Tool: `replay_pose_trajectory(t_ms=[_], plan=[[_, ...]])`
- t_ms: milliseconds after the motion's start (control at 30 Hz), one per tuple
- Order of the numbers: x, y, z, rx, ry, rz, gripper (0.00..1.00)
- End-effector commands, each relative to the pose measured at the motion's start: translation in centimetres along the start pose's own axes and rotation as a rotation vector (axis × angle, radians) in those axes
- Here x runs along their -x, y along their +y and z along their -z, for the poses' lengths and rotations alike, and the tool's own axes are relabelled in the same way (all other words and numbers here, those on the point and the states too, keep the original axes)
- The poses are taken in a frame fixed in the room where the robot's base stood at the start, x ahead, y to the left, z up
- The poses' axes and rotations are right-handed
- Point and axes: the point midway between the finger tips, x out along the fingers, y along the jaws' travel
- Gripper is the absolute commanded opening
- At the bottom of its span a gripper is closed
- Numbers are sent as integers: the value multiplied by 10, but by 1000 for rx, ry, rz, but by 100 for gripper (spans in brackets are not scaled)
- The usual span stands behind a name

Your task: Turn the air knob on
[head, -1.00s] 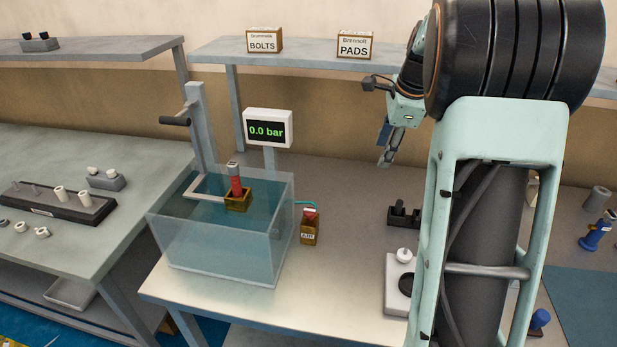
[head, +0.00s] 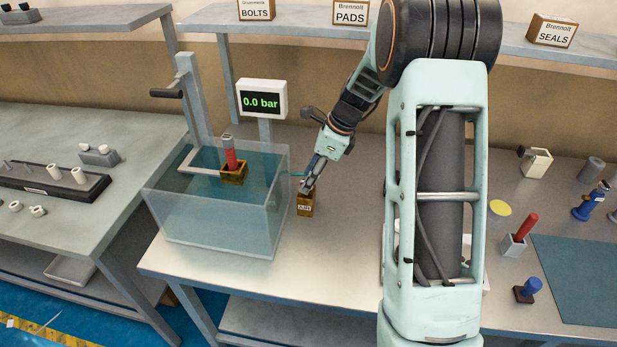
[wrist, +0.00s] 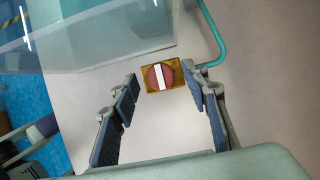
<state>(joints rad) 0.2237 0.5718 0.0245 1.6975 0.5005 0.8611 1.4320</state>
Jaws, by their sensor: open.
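The air knob (wrist: 159,76) is a round red disc with a white bar, on top of a small brass-coloured box (head: 305,206) labelled AIR. In the wrist view the knob lies just beyond and between my open fingers, nearer the right one. My gripper (wrist: 160,103) is open and empty; in the head view my gripper (head: 307,187) is right above the box and hides the knob. I cannot tell if a finger touches it. The pressure display (head: 262,101) reads 0.0 bar.
A clear water tank (head: 215,225) stands left of the box, with a red part in a brass holder (head: 234,175) inside. A teal hose (wrist: 213,45) runs from the box to the tank. The table front (head: 330,265) is clear.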

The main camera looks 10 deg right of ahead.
Motion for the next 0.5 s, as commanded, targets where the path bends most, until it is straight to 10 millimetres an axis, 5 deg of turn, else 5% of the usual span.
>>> replay_pose_trajectory(t_ms=[367,500], plan=[[-8,0,0,0,0,1,42],[-8,0,0,0,0,1,29]])
